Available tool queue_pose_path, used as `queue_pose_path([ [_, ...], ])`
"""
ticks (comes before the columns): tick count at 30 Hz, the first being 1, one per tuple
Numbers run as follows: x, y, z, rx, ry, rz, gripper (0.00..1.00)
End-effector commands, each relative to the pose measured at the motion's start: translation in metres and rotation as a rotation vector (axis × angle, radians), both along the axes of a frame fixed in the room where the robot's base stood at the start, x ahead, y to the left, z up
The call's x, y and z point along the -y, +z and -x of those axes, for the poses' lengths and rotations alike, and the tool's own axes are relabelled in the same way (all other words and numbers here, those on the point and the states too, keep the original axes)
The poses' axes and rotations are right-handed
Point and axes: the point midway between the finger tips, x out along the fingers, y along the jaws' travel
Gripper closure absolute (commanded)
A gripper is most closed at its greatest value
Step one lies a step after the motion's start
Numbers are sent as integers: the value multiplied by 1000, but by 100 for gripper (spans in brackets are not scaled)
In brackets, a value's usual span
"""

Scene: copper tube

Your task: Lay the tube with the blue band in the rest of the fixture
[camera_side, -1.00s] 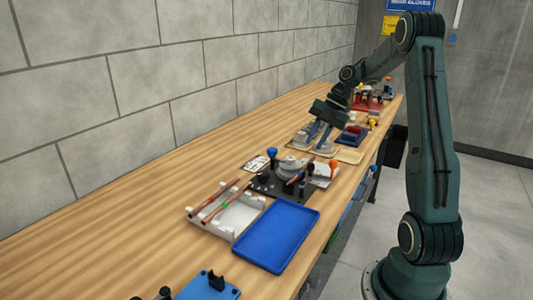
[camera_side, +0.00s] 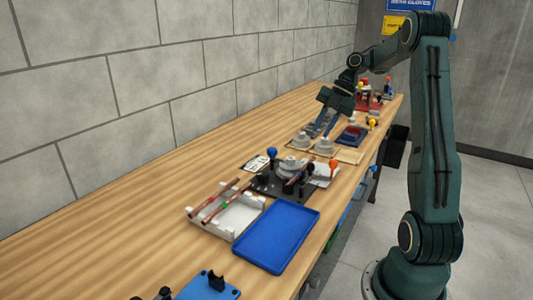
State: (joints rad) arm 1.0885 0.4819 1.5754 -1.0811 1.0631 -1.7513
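A black fixture (camera_side: 266,188) with a round grey part, a blue knob and an orange knob stands mid-bench. A copper tube (camera_side: 294,181) lies slanting at its right part; I cannot make out its band or whether it is fully seated. Two more copper tubes lie across the white rack (camera_side: 241,217) left of the fixture; the one nearer the rack's middle (camera_side: 221,206) has a green band. No blue band is clear at this size. My gripper (camera_side: 323,132) is beyond the fixture, above round grey parts, fingers apart, with no tube visible between them.
Grey round parts (camera_side: 301,142), a dark blue bin (camera_side: 352,135) and a red fixture (camera_side: 368,103) stand farther along the bench. The wall-side bench strip is clear.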

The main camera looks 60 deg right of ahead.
Motion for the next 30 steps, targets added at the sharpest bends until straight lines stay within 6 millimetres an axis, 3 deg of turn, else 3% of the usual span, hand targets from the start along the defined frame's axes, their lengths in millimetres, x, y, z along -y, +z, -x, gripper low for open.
queue_pose_path([
  [5,-4,2,-2,-5,-8,1,77],
  [11,-30,16,-12,-45,-83,5,77],
  [20,-116,51,-25,-145,-355,13,77],
  [30,-212,77,0,-204,-725,-3,77],
])
